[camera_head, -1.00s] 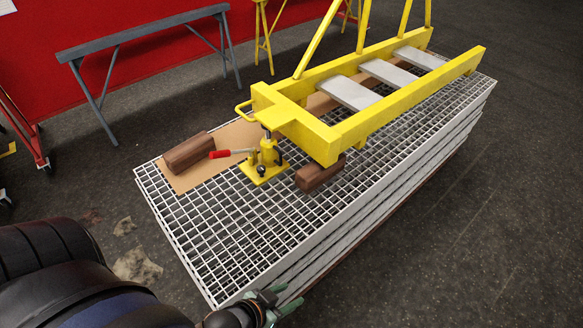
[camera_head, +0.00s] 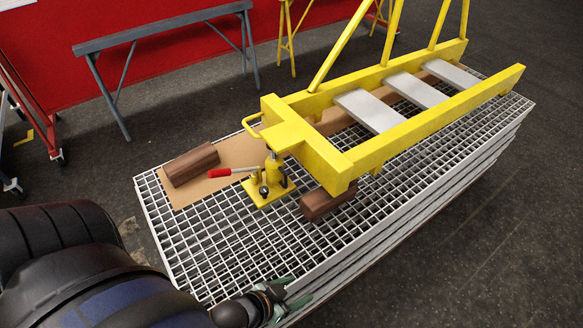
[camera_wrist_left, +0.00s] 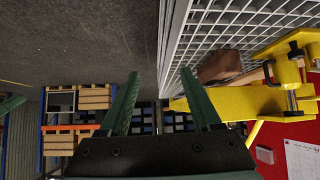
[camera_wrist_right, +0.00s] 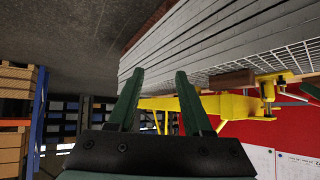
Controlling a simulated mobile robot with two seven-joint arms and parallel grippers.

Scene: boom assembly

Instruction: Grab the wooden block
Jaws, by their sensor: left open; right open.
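Two dark brown wooden blocks are in the head view. One block (camera_head: 192,165) lies on a cardboard sheet at the grating's left end. The other block (camera_head: 328,203) is beneath the near end of the yellow frame, beside the jack. My left gripper (camera_head: 284,299) is at the grating's near edge, low in the head view, apart from both blocks. Its open, empty fingers (camera_wrist_left: 160,75) show in the left wrist view, with a block (camera_wrist_left: 218,65) beyond them to the right. My right gripper (camera_wrist_right: 158,75) is open and empty in its wrist view, with a block (camera_wrist_right: 232,79) farther right.
The yellow jack (camera_head: 268,180) with a red-tipped handle stands between the blocks. The yellow boom frame (camera_head: 400,138) lies above the stacked grating (camera_head: 222,255). A grey trestle (camera_head: 160,32) stands behind. Open floor (camera_head: 500,250) lies to the right.

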